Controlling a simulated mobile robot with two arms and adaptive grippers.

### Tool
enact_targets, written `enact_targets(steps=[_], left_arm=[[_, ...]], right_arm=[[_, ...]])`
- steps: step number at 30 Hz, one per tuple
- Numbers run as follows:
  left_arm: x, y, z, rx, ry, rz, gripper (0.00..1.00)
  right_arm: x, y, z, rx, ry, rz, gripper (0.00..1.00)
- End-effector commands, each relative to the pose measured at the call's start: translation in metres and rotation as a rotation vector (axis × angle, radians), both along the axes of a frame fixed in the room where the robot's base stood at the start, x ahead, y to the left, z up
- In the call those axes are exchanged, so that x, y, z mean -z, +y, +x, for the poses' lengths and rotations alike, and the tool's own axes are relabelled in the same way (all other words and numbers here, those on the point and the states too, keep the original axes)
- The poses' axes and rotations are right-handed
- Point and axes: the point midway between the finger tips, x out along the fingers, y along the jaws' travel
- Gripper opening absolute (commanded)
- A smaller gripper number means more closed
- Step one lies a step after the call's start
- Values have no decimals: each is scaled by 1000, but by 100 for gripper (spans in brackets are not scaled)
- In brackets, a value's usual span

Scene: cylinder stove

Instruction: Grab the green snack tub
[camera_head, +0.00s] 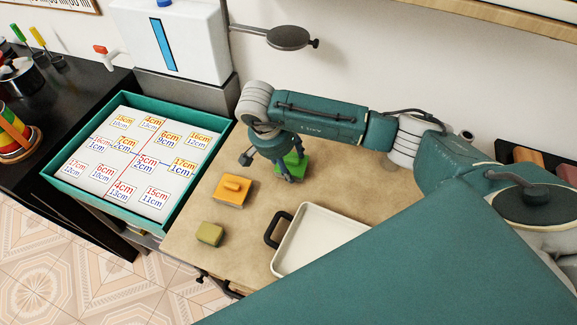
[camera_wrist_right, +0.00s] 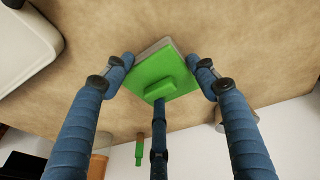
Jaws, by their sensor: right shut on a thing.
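The green snack tub (camera_head: 295,164) stands on the tan worktop near the wall, partly hidden behind my right gripper (camera_head: 287,172) in the head view. In the right wrist view the tub (camera_wrist_right: 163,73) shows its square green lid with a raised block handle and a pale side. My right gripper (camera_wrist_right: 160,84) points down at it, with blue fingers on its left and right sides and a third finger at its near edge. The gripper is shut on the tub. My left gripper is not in view.
An orange tub (camera_head: 232,190) and an olive block (camera_head: 210,234) sit to the left on the worktop (camera_head: 190,238). A white tray (camera_head: 312,238) with a dark handle lies in front. A teal-rimmed box (camera_head: 62,184) with printed cards stands at left.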

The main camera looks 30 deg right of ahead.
Motion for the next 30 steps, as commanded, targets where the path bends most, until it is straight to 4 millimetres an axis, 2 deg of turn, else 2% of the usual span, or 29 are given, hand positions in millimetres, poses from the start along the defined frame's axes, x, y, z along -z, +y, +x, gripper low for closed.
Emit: enact_targets(steps=[1,5,6,7,8,11,17,21,24,30], left_arm=[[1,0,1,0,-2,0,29],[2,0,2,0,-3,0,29],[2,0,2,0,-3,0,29],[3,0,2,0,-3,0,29],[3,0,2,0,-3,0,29],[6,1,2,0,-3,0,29],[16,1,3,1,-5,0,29],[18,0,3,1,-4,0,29],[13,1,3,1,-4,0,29],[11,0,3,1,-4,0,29]], right_arm=[[8,-2,-6,1,19,-4,15],[6,-2,-6,1,20,-5,15],[3,-2,-6,1,19,-4,8],[1,-2,-6,1,19,-4,7],[-2,-2,-6,1,18,-4,0],[-15,-2,-4,2,13,-4,0],[-66,-1,-1,0,3,-3,0],[-116,-2,-1,0,-2,-4,0],[-144,-2,-1,1,0,-6,0],[-179,-1,-2,2,4,-4,0]])
